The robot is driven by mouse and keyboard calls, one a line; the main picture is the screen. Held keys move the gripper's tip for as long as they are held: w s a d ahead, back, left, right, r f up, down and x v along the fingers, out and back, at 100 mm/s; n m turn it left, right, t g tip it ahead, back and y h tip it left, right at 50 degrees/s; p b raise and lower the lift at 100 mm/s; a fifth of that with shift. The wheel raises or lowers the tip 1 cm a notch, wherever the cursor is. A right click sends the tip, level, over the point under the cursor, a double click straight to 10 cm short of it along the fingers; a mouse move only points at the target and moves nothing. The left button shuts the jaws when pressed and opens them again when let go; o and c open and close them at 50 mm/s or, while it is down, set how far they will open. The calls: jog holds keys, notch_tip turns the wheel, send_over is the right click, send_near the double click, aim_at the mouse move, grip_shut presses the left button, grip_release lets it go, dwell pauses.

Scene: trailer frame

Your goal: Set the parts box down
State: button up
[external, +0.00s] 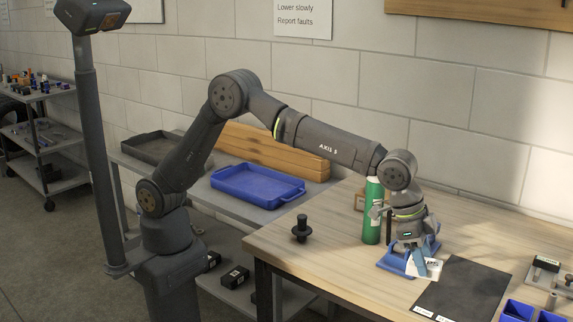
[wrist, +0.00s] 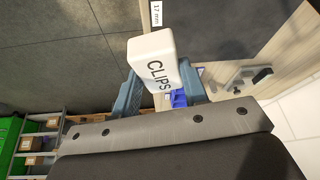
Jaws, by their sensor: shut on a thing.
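The parts box is a small white box marked CLIPS (wrist: 163,58). It also shows in the external view (external: 432,266), partly covered by a finger. My gripper (external: 421,264) points down and is shut on the box, one blue-grey finger on each side of it in the wrist view (wrist: 162,80). The box is over the front of the wooden table (external: 335,263), by the left edge of a dark mat (external: 466,290) with white labels. I cannot tell whether its underside touches anything.
A green bottle (external: 372,222) stands just left of my wrist. A blue fixture (external: 392,264) lies behind the gripper. A black knob-like part (external: 301,230) stands further left. Blue bins (external: 516,310) are at the right front. Most of the mat is bare.

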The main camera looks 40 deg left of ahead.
aim_at(411, 264)
jog(key=shift+n+t, duration=0.4)
jog(key=shift+n, duration=0.5)
jog(key=s, duration=0.2)
jog(key=s+a, duration=0.1)
jog(key=s, duration=0.1)
jog(key=w+d+f, duration=0.1)
jog(key=w+f, duration=0.1)
jog(key=w, duration=0.1)
jog(key=w+f, duration=0.2)
jog(key=w, duration=0.2)
jog(key=w+d+f, duration=0.1)
jog(key=w+f, duration=0.1)
jog(key=w, duration=0.1)
jog(key=shift+w+d+f, duration=0.35)
jog(key=shift+w+f, duration=0.1)
jog(key=shift+w, duration=0.05)
jog(key=shift+f, duration=1.95)
jog(key=shift+f, duration=0.15)
jog(key=o, duration=1)
jog(key=v, duration=1.2)
jog(key=shift+d+r, duration=0.1)
jog(key=shift+r, duration=0.1)
